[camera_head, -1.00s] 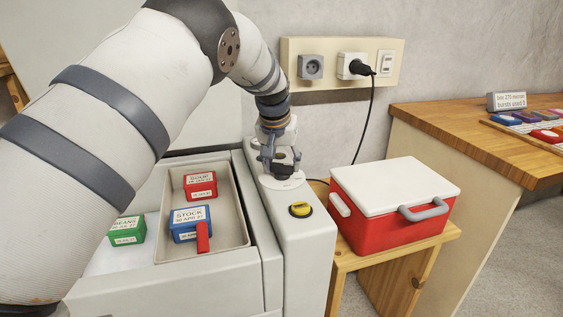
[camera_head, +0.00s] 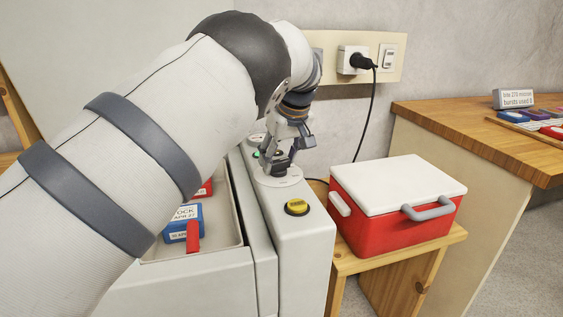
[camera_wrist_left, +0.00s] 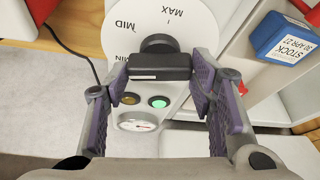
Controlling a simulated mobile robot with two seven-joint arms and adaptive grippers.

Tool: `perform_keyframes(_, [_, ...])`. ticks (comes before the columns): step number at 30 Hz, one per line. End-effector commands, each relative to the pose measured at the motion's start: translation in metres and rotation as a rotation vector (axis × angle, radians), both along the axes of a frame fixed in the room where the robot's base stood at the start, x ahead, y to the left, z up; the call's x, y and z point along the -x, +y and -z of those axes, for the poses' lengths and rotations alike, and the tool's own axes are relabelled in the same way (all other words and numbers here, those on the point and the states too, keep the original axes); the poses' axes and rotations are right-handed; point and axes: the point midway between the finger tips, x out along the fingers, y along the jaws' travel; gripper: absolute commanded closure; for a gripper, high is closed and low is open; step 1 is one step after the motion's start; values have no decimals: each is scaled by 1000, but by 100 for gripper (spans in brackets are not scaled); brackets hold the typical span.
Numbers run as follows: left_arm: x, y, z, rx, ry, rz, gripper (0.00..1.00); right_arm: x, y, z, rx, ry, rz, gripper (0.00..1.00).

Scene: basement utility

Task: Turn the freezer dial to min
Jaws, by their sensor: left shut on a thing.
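The freezer dial has a round white plate (camera_head: 284,178) on the freezer's right-hand top panel. In the left wrist view its plate (camera_wrist_left: 180,22) shows MIN, MID and MAX. Its dark bar-shaped knob (camera_wrist_left: 160,66) lies roughly across the picture, close to the MIN label. I cannot tell exactly where its pointer stands. My left gripper (camera_head: 276,160) is over the dial, tilted, with its fingers (camera_wrist_left: 160,80) at the two ends of the knob, shut on it. My right gripper is not in view.
The freezer's open bin (camera_head: 234,222) holds food boxes, including a blue one (camera_head: 186,216). A yellow button (camera_head: 297,206) sits nearer on the panel. A red cooler (camera_head: 385,222) stands on a wooden stool at right. A black cord hangs behind. A green light (camera_wrist_left: 159,101) glows beside the dial.

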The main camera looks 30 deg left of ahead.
Motion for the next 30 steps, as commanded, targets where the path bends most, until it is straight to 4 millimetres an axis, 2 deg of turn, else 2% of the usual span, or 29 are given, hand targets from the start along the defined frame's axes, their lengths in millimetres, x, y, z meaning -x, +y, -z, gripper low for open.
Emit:
perform_keyframes(1, [-1,-1,8,1,8,-33,78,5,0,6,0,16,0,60])
perform_keyframes(12, [-1,-1,5,2,7,-230,78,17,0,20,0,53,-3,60])
perform_keyframes(30, [0,-2,3,5,6,-286,78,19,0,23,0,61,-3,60])
